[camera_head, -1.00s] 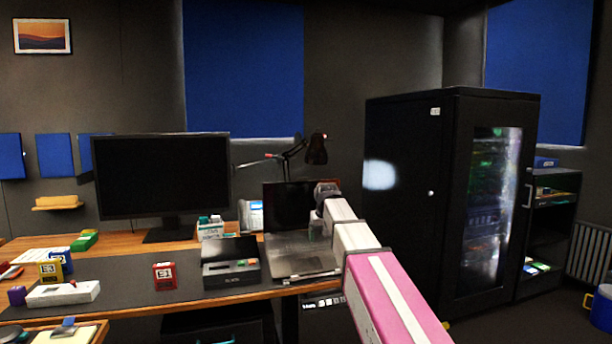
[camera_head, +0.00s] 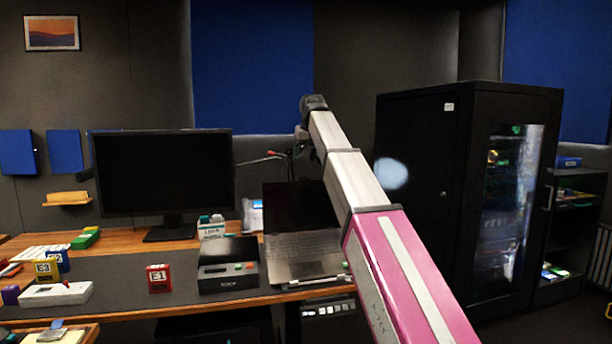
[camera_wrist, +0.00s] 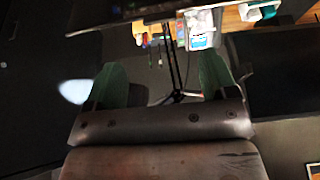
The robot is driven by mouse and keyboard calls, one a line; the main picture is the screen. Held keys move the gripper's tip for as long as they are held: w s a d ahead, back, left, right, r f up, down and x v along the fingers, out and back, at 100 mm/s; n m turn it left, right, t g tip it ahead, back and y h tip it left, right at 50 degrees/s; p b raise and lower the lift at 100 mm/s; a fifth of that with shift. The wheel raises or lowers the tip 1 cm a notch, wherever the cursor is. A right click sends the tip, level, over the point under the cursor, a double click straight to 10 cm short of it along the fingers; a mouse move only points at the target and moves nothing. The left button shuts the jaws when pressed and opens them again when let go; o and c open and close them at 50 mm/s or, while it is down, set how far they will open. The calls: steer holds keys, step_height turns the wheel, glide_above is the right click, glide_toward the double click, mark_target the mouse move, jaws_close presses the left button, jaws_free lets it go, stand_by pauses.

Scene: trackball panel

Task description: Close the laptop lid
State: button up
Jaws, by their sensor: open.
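The laptop stands open on the right end of the desk. Its dark screen (camera_head: 290,205) is upright and its grey keyboard base (camera_head: 300,250) lies flat, the right side partly covered by my arm. My gripper (camera_head: 303,132) is raised above the top edge of the screen, clear of it. In the wrist view, my gripper (camera_wrist: 160,80) shows two green fingers spread wide with nothing held between them. I cannot tell for sure which dark shape in the wrist view is the laptop.
A desk lamp (camera_head: 262,159) stands behind the laptop, partly hidden by my arm. A black box device (camera_head: 228,268) sits left of the laptop, and a large monitor (camera_head: 162,172) stands farther left. A tall black cabinet (camera_head: 420,190) is at the right.

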steer(key=x, duration=0.9)
steer(key=shift+w+f, duration=0.2)
steer(key=shift+f, duration=0.15)
steer(key=shift+c, duration=0.4)
